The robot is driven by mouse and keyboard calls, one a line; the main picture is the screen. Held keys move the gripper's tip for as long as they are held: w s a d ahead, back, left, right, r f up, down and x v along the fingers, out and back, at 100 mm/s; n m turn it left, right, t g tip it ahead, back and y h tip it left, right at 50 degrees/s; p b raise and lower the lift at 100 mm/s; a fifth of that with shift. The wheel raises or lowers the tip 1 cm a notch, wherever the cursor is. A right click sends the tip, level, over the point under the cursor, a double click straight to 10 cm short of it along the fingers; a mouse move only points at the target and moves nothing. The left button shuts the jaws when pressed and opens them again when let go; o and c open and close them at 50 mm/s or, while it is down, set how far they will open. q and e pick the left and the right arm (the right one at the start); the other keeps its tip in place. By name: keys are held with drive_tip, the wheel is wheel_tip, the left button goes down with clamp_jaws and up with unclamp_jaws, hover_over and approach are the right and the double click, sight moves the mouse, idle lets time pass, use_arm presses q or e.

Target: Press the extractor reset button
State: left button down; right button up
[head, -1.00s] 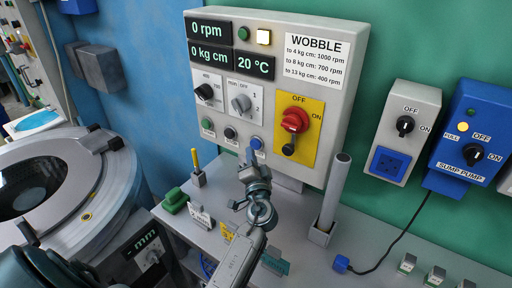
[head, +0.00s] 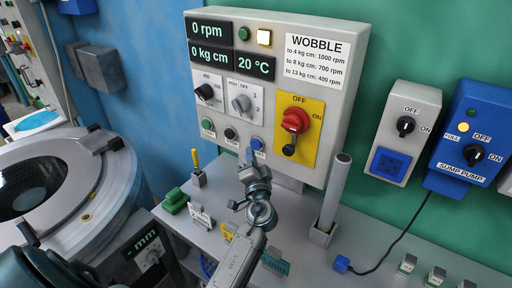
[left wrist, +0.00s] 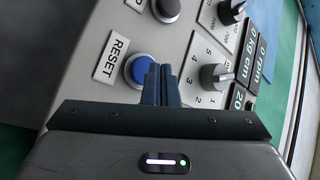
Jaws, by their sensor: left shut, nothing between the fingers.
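The extractor reset button is a round blue button (head: 257,143) low on the grey control panel (head: 335,112). In the left wrist view the blue button (left wrist: 137,69) sits beside a white label (left wrist: 111,58) reading RESET. My left gripper (head: 249,156) is shut and empty, just in front of the panel and slightly below and left of the button in the head view. In the left wrist view its fingertips (left wrist: 161,71) overlap the button's right edge. I cannot tell whether they touch it. My right gripper is not in view.
A green button (head: 207,125) and a black button (head: 230,133) sit left of the blue one. A grey upright tube (head: 335,195) stands on the shelf right of my arm.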

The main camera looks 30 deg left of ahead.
use_arm(q)
drive_tip(key=shift+d, duration=0.15)
idle(0.5)
drive_tip(key=shift+b+x, duration=0.4)
drive_tip(key=shift+x, duration=0.35)
drive_tip(key=shift+w+f, duration=0.1)
drive_tip(key=shift+f, duration=0.05)
